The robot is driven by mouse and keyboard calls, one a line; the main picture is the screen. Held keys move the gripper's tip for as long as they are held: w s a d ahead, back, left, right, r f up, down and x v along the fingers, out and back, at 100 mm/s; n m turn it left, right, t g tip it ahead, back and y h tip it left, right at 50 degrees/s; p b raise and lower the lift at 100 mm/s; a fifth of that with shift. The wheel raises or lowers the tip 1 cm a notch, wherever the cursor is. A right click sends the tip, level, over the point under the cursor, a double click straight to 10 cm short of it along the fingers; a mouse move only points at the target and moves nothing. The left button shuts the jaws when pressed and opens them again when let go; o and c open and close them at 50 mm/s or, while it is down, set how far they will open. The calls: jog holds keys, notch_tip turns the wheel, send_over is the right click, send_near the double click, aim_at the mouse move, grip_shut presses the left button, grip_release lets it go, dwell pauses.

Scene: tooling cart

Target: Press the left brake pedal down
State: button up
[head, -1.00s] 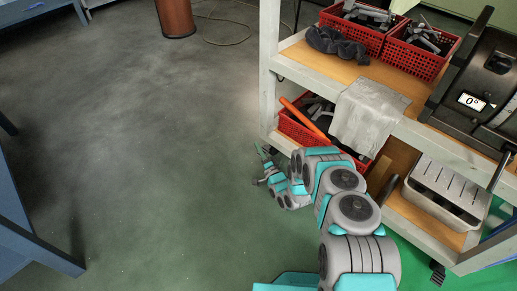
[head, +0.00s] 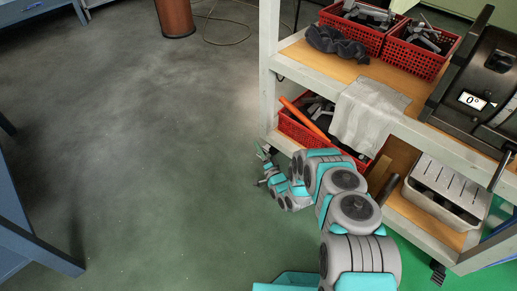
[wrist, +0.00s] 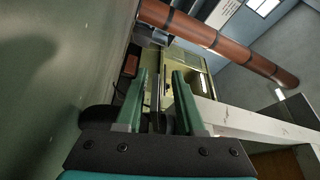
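My gripper (head: 263,155) is low beside the cart's front left leg, close to the floor. In the wrist view, its two green fingers (wrist: 162,98) stand apart with a clear gap, so it is open. A dark upright bar shows between or beyond the fingers; I cannot tell whether it is the left brake pedal or whether anything touches it. A dark rounded thing (wrist: 97,120), perhaps a caster wheel, is left of the fingers. In the head view, the left pedal is not distinguishable near my gripper. A black ribbed pedal (head: 438,272) shows at the cart's front right corner.
The wooden-shelved cart (head: 305,57) stands right of my gripper, its pale leg (head: 268,75) close by. A red basket (head: 290,127) and a grey metal box (head: 450,185) are on the lower shelf. A grey cloth (head: 365,115) hangs over the upper edge. Floor at left is clear.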

jog(key=v, duration=0.7)
jog(key=shift+s+d, duration=0.15)
jog(key=shift+s, duration=0.1)
jog(key=shift+f, duration=0.1)
jog(key=shift+s, duration=0.1)
